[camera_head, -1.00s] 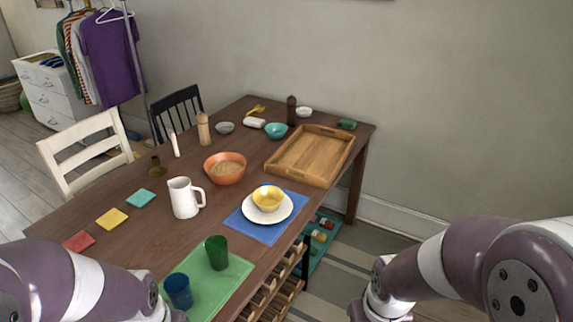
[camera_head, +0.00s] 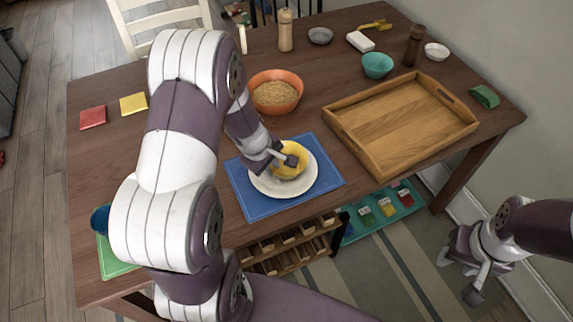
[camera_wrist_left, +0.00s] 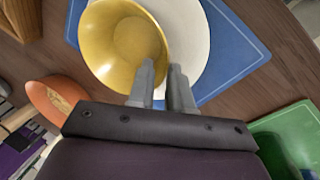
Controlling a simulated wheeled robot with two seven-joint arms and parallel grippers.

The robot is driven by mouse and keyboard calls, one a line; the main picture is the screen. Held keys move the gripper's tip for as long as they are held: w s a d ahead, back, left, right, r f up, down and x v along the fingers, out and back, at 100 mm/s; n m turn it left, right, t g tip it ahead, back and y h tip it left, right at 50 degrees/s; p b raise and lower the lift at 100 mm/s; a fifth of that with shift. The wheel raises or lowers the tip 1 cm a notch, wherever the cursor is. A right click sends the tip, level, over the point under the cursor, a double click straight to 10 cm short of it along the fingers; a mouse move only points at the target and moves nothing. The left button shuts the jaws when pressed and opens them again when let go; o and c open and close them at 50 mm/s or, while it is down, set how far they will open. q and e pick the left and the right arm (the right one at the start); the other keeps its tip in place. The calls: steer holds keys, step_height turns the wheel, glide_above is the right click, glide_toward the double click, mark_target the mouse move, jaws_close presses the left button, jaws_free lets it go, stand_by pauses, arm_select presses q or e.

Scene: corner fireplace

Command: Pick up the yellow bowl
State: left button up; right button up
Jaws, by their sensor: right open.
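The yellow bowl (camera_head: 293,171) is over the white plate (camera_head: 262,184), on the blue placemat (camera_head: 250,203). My left gripper (camera_head: 285,160) is at the bowl's near-left side and hides part of it. In the left wrist view the gripper's two fingers (camera_wrist_left: 162,78) straddle the rim of the bowl (camera_wrist_left: 105,45), one inside and one outside, close together. I cannot tell whether they press on the rim or whether the bowl is clear of the plate. My right gripper (camera_head: 473,278) is open and empty, off the table at the right.
An orange bowl of grain (camera_head: 275,93) stands behind the plate. A wooden tray (camera_head: 352,143) lies to the right. A teal bowl (camera_head: 377,66), pepper mill (camera_head: 413,46) and salt mill (camera_head: 285,30) are further back. My left arm covers the table's left middle.

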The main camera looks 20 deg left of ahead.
mark_target(274, 173)
arm_select(q)
steer(key=x, duration=0.3)
steer(key=shift+s+d+f+b, duration=0.15)
steer(key=shift+f+b, duration=0.1)
steer(key=shift+b, duration=0.15)
steer(key=shift+w+f, duration=0.3)
steer(key=shift+s+r, duration=0.1)
steer(key=shift+s, duration=0.05)
jaws_close()
steer(key=shift+r, duration=0.1)
